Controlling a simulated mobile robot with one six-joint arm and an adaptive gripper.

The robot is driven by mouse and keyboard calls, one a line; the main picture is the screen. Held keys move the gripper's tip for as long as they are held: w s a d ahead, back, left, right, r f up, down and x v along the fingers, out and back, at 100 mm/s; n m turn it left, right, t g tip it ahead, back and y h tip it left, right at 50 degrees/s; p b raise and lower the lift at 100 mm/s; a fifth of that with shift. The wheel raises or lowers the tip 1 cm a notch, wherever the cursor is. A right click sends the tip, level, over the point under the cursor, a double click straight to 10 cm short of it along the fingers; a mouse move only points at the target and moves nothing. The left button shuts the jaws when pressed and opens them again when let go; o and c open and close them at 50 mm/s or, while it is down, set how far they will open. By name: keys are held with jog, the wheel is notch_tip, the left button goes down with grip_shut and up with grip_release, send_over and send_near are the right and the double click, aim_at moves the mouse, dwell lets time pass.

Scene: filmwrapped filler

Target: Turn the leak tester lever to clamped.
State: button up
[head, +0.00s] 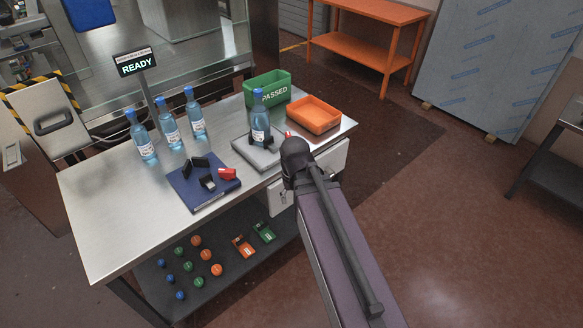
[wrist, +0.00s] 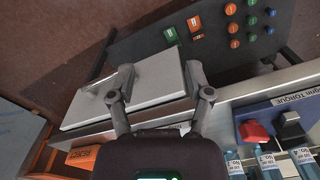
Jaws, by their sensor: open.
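A grey stand (head: 243,147) on the steel table holds an upright blue bottle (head: 260,125) between black holders; it looks like the leak tester. A small red part (head: 288,134) shows at its right, beside my wrist; I cannot tell for sure that it is the lever or how it is set. In the head view my arm hides my gripper. In the wrist view my gripper (wrist: 161,84) is open and empty, its fingers apart above a pale grey box (wrist: 155,92) at the table's front. The stand is not clearly visible there.
A blue torque fixture (head: 190,190) with black blocks and a red part (head: 228,174) lies to the left. Several bottles (head: 170,128) stand behind it. A green PASSED tray (head: 250,88) and an orange tray (head: 330,121) are at the back right. Coloured caps lie on the lower shelf (head: 250,267).

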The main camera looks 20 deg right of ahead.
jog(key=w+d+r+t+p, duration=0.1)
jog(key=w+d+r+p, duration=0.1)
jog(key=w, duration=0.5)
jog(key=w+d+r+t+p, duration=0.2)
jog(key=w+r+p, duration=0.2)
jog(key=w+r, duration=0.2)
jog(key=w+d+r+m+t+p, duration=0.1)
jog(key=w+r+p, duration=0.3)
jog(key=w, duration=0.6)
jog(key=shift+w+d, duration=0.15)
jog(key=shift+d, duration=0.5)
jog(key=shift+f, duration=0.2)
jog(key=b+x, duration=1.2)
jog(key=x, duration=0.1)
jog(key=shift+w+d+f+b, duration=0.1)
jog(key=shift+w+f+b, duration=0.05)
jog(key=shift+w+b, duration=0.15)
grip_shut()
